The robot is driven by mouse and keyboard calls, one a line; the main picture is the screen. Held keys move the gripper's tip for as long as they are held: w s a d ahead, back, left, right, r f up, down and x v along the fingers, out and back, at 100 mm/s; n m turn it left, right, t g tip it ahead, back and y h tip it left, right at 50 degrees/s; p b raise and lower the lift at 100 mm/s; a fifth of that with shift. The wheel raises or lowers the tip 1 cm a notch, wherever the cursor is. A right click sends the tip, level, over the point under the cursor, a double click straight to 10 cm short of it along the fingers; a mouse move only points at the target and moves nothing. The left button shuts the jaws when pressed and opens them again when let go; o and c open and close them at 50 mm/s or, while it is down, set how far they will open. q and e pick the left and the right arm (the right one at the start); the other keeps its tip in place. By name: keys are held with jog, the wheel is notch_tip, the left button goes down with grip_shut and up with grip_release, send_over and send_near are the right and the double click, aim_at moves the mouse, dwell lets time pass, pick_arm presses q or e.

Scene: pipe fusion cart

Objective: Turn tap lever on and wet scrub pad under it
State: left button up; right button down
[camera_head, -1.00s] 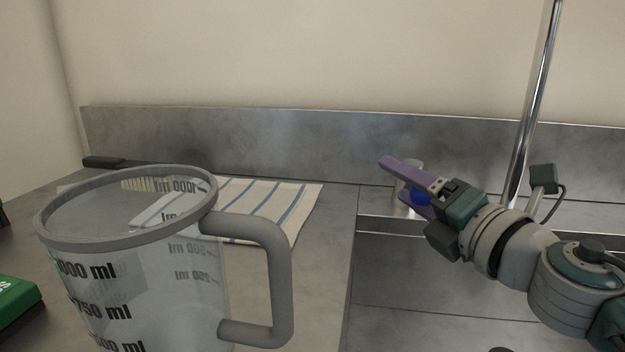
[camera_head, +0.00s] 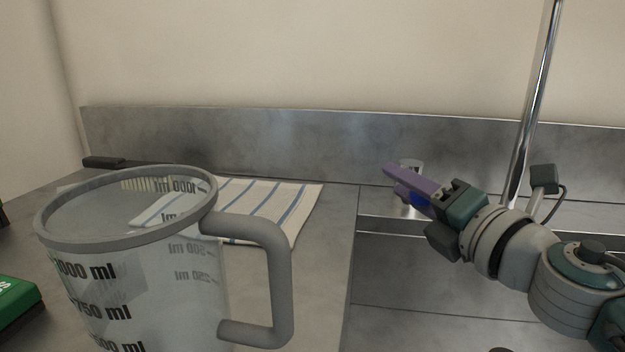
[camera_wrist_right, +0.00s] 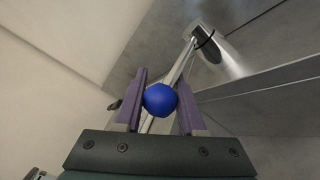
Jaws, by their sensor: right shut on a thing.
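The tap lever has a round blue knob (camera_wrist_right: 160,99) on a thin metal rod, which runs to a shiny cylinder (camera_wrist_right: 222,55) in the right wrist view. My right gripper (camera_wrist_right: 161,101) has its purple fingers shut on the knob, one on each side. In the head view the right gripper (camera_head: 405,186) comes from the right, and part of the blue knob (camera_head: 419,200) shows beside its fingers. The tall chrome tap pipe (camera_head: 530,100) rises behind my right wrist. I cannot make out a scrub pad. My left gripper is out of view.
A large clear measuring jug (camera_head: 160,290) with a grey handle fills the left front. A striped cloth (camera_head: 275,205) lies behind it on the counter. A green object (camera_head: 18,302) is at the left edge. The steel sink (camera_head: 400,280) lies below my right gripper.

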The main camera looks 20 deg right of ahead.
jog(key=shift+r, duration=0.1)
dwell(0.7)
jog(key=m+h, duration=0.1)
jog(key=w+a+m+h, duration=0.1)
jog(key=h, duration=0.1)
jog(key=w+m+h, duration=0.1)
jog(key=shift+a+h, duration=0.3)
jog(key=shift+a, duration=0.05)
jog(key=c, duration=0.5)
grip_release()
jog(key=shift+s, duration=0.1)
